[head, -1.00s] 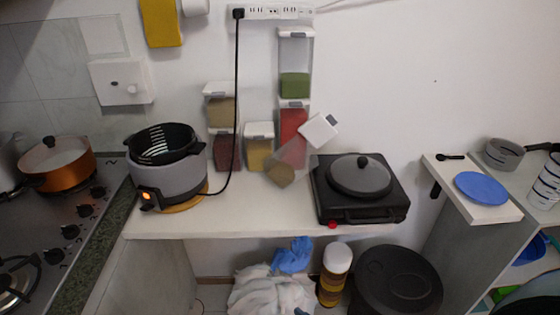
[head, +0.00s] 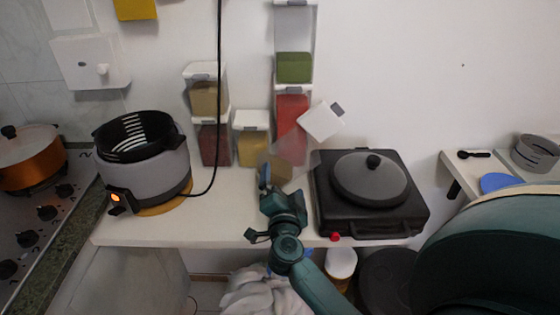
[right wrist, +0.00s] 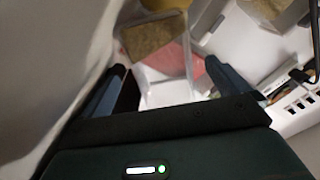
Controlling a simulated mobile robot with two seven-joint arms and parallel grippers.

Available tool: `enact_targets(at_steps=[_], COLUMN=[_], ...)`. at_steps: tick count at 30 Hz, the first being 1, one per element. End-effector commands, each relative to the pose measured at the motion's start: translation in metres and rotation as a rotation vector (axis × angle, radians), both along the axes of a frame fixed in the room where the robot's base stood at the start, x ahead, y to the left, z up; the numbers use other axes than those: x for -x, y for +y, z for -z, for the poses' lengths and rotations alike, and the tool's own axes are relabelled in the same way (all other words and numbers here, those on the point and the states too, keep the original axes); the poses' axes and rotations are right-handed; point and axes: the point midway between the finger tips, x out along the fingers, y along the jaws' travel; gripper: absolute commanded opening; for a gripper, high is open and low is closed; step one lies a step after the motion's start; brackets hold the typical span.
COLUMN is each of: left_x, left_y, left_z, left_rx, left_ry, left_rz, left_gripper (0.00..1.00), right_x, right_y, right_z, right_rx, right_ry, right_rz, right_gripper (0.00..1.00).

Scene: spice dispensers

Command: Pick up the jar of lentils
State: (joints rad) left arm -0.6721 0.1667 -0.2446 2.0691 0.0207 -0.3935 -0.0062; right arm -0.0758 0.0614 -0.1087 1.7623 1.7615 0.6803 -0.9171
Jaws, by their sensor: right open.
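Several clear jars with white lids stand against the wall in the head view, and no readable label shows which holds lentils. A tilted jar (head: 323,121) with brownish contents leans in front of the red jar (head: 291,112). My right gripper (head: 277,186) is open in front of its lower end and partly hides it. In the right wrist view, brown contents of a clear jar (right wrist: 154,38) show ahead, between the open fingers of the right gripper (right wrist: 172,84); contact is not visible. My left gripper is not in view.
A yellow-filled jar (head: 251,143) and a dark red jar (head: 214,146) stand left of the gripper. A grey cooker (head: 150,178) is farther left. A black hotplate (head: 350,215) with a lidded pan (head: 370,185) is close on the right.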

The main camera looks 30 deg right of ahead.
Motion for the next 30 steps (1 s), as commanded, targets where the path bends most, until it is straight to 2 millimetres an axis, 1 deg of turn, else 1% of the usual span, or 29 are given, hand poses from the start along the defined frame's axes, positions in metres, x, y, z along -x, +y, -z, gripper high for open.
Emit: enact_targets(at_steps=[1, 4, 6, 13, 18, 21, 24, 30], left_x=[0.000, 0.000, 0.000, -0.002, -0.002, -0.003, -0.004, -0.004], left_y=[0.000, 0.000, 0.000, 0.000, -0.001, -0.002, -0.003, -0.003], left_z=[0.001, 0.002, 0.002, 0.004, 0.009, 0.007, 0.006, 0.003], left_rx=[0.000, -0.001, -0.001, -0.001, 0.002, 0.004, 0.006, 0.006], left_ry=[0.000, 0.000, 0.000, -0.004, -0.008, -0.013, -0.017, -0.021], left_rz=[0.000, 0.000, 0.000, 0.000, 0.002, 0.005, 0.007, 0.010], left_gripper=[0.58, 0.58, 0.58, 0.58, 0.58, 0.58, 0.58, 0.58], right_x=[-0.010, -0.025, -0.032, -0.047, -0.071, -0.081, -0.086, -0.086], right_y=[-0.006, -0.015, -0.020, -0.027, -0.037, -0.044, -0.047, -0.047], right_z=[-0.001, 0.000, 0.001, 0.002, 0.006, 0.005, 0.005, 0.005], right_rx=[0.003, 0.003, 0.002, 0.002, 0.001, 0.002, 0.002, 0.000], right_ry=[-0.002, -0.001, -0.001, -0.002, -0.002, -0.002, -0.001, -0.001], right_rz=[0.001, 0.000, -0.001, -0.001, 0.000, -0.001, -0.002, -0.002], right_gripper=[1.00, 1.00, 1.00, 1.00, 1.00, 1.00, 1.00, 1.00])
